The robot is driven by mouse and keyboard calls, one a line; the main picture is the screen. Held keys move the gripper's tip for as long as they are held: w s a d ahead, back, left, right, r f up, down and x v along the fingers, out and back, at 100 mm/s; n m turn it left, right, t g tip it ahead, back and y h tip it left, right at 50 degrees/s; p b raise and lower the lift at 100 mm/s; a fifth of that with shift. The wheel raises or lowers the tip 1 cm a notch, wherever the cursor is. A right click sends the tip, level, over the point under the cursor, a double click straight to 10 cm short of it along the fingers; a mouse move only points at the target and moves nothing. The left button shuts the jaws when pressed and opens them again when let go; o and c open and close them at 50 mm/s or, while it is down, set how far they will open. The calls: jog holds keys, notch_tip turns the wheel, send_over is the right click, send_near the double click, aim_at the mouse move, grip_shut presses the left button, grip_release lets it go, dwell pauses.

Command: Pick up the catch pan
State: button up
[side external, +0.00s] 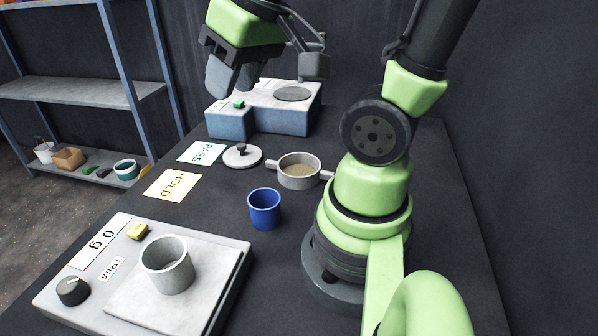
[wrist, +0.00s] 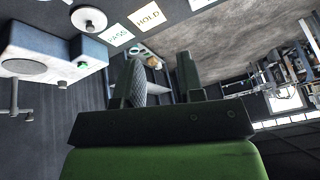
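No thing is labelled catch pan, and I cannot tell for sure which vessel it is. A round grey pan (side external: 299,183) with side handles and tan grains inside sits on the dark table left of my arm's base. A blue cup (side external: 264,212) stands empty in front of it. A grey cup (side external: 166,270) stands on the scale. My gripper (side external: 232,80) is raised above the table's far left part, near the shaker machine and apart from all vessels. In the wrist view my gripper (wrist: 160,75) has its fingers apart with nothing between them.
The blue-and-white shaker machine (side external: 228,122) stands at the back; it also shows in the wrist view (wrist: 55,45). A knobbed lid (side external: 242,157), a PASS card (side external: 202,153) and a HOLD card (side external: 171,186) lie nearby. The scale (side external: 125,305) fills the front left. Shelves (side external: 85,91) stand beyond.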

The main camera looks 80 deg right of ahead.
jog(key=w+d+f+g, duration=0.2)
jog(key=d+f, duration=0.3)
jog(key=d, duration=0.1)
jog(key=n+g, duration=0.3)
send_near(287, 177)
jog(key=f, duration=0.4)
jog(key=shift+d+f, duration=0.2)
jog(key=shift+f, duration=0.05)
jog(key=shift+w+f, duration=0.1)
jog(key=shift+f, duration=2.85)
grip_shut()
